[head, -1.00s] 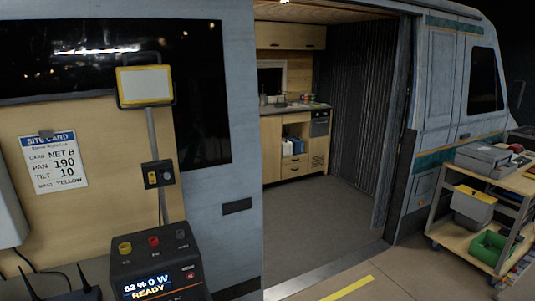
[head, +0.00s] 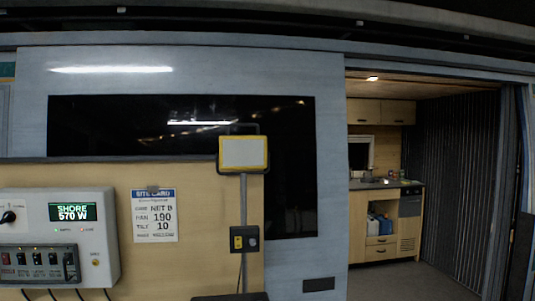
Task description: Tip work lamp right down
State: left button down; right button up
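The work lamp (head: 243,153) is a pale panel in a yellow frame with a dark bracket. It stands upright on a thin grey pole (head: 243,200) in front of the van's dark window. A dark switch box (head: 244,239) with a yellow part is fixed lower on the pole. The lamp's face points toward me. Neither of my grippers is in view.
A site card (head: 154,215) reading NET B, PAN 190, TILT 10 hangs on the wooden board. A white shore power box (head: 58,236) showing 570 W is at the left. The open van doorway with a wooden cabinet (head: 386,224) is at the right.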

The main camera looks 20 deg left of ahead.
aim_at(236, 152)
jog(key=z, duration=0.5)
jog(key=k, duration=1.1)
jog(key=u, duration=0.95)
jog(key=i, duration=1)
jog(key=z, duration=0.05)
